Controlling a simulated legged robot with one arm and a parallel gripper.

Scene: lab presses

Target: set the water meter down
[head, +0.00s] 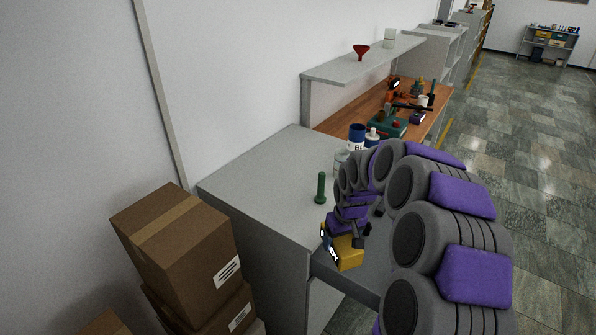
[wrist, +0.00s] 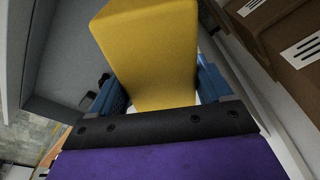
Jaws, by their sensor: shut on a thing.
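My gripper (head: 343,238) is at the front edge of the grey cabinet top (head: 265,175), at the end of my purple and grey arm. Its blue fingers show on both sides of a yellow block-shaped body in the wrist view (wrist: 160,85), and they are shut on it. I take this yellow body to be the water meter (head: 348,256); no dial is visible. In the head view it overlaps the cabinet's front edge. I cannot tell whether it touches the surface.
A green bottle-shaped thing (head: 320,188) stands on the cabinet top, left of my gripper. A blue and white can (head: 356,136) and a pale jar (head: 341,162) stand farther back. Cardboard boxes (head: 178,245) are stacked at left. The cabinet top's left part is clear.

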